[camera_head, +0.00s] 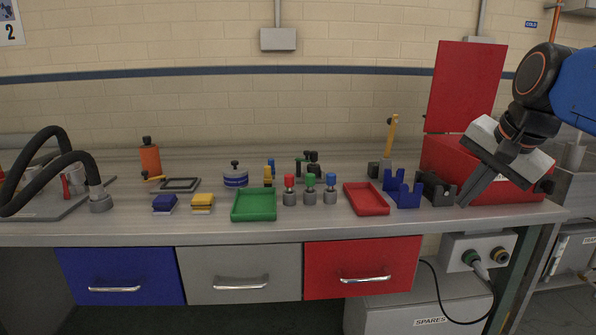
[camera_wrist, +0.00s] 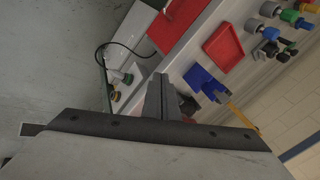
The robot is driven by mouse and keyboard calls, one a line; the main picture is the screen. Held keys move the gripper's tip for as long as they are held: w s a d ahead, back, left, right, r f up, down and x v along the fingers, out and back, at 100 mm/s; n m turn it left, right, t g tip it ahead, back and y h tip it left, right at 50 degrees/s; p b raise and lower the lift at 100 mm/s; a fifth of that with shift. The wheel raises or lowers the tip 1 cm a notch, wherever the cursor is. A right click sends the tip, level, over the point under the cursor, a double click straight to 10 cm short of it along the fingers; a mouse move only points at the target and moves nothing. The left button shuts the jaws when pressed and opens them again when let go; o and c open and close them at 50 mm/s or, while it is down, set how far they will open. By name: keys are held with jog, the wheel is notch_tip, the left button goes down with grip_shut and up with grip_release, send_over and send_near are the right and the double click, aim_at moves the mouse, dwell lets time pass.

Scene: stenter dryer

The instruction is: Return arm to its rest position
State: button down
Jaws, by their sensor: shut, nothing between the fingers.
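My gripper (camera_head: 468,200) reaches in from the right in the head view. Its fingers point down and to the left, with their tips by the dark grey block at the bench's right end. The fingers are together and hold nothing. In the wrist view my gripper (camera_wrist: 160,82) shows its shut fingers pointing up in the picture, over the bench's front edge region. Whether the tips touch anything cannot be told.
An open red box (camera_head: 440,155) with a raised lid stands behind my gripper. A dark grey block (camera_head: 440,194), blue block (camera_head: 405,196), red tray (camera_head: 366,200) and green tray (camera_head: 254,204) lie left of it. The bench front (camera_head: 330,228) is clear. A wall stands behind.

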jog(key=s+a+f+n, duration=0.1)
jog(key=s+f+n, duration=0.2)
jog(key=f, duration=0.5)
jog(key=s+a+f+n, duration=0.1)
jog(key=s+f+n, duration=0.3)
jog(key=s+f, duration=0.2)
jog(key=s+a+f+n+g, duration=0.1)
jog(key=s+f+n, duration=0.3)
jog(key=f, duration=0.5)
jog(key=shift+s+a+f+h, duration=0.3)
jog(key=shift+s+a+f, duration=0.1)
jog(key=shift+s+a, duration=0.3)
jog(key=c, duration=2.5)
grip_release()
jog(key=shift+d, duration=0.1)
